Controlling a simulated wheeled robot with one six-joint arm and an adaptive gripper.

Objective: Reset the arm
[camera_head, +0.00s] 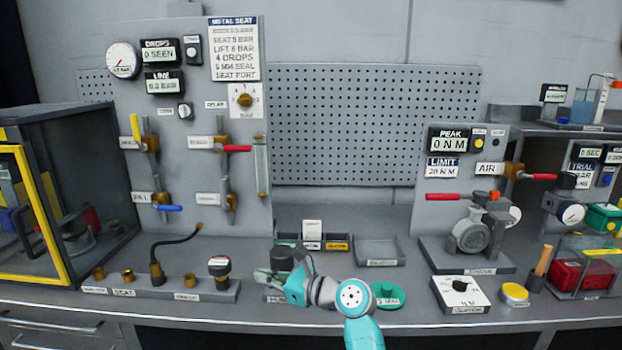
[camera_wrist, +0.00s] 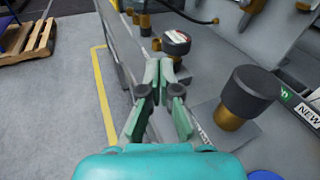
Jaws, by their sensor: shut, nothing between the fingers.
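My gripper (camera_head: 266,275) is over the front part of the bench, at the left end of my teal and grey arm. In the wrist view my gripper (camera_wrist: 162,72) has its fingertips together, with nothing between them. A black-capped brass part (camera_wrist: 247,97) stands to the right of the fingers in the wrist view, apart from them. It also shows partly behind my gripper in the head view (camera_head: 287,256). A red-and-white-topped black cap (camera_wrist: 176,41) stands beyond the fingertips, and also shows in the head view (camera_head: 219,267).
A test panel with gauge and valves (camera_head: 185,130) stands behind left. A yellow-framed enclosure (camera_head: 50,260) is at far left. A valve actuator (camera_head: 470,237) and dial box (camera_head: 461,292) are at right. A shallow grey tray (camera_head: 380,249) is empty. A green disc (camera_head: 388,296) lies beside my arm.

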